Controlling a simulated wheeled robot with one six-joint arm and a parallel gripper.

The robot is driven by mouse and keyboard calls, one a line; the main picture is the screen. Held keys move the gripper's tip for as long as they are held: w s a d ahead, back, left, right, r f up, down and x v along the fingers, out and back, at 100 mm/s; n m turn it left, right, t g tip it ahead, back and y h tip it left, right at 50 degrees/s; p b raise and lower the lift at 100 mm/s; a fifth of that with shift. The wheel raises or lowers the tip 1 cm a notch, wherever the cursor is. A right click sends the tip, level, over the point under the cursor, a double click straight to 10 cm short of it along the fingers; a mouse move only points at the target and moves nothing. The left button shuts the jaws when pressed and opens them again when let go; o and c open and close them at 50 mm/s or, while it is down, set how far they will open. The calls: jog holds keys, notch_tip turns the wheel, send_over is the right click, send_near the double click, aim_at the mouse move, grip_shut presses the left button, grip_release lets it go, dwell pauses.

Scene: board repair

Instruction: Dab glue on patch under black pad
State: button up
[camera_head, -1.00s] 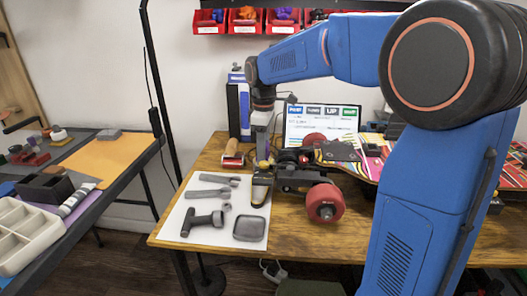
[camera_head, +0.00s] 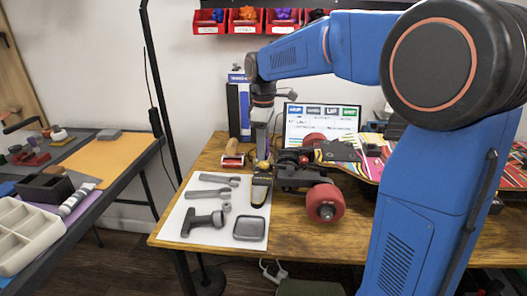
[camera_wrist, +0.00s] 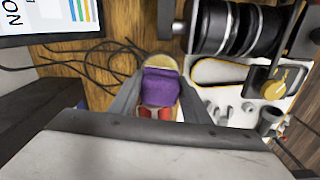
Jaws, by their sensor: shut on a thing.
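A black pad (camera_head: 338,150) lies on top of the striped board (camera_head: 372,165); no patch under it can be seen. My gripper (camera_head: 262,165) points down just left of the board's wheel assembly. In the wrist view, its two dark fingers (camera_wrist: 160,98) are shut on a small purple thing (camera_wrist: 160,87) with red parts below it and a tan rounded edge above it. I cannot tell whether this is the glue tool. A dark, tan-edged thing (camera_head: 261,190) lies right in front of my gripper at the mat's edge.
The board's red wheel (camera_head: 326,203) and dark truck (camera_head: 297,176) stand right of my gripper. Grey tools (camera_head: 204,221) lie on a white mat (camera_head: 180,234). A roller (camera_head: 232,156) and a screen (camera_head: 320,123) are behind. Cables cross the wooden table in the wrist view.

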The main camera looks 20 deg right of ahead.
jog(key=shift+r, duration=2.9)
jog(key=shift+f, duration=3.45)
jog(key=shift+r, duration=0.1)
jog(key=shift+r, duration=3.4)
jog(key=shift+c, duration=0.4)
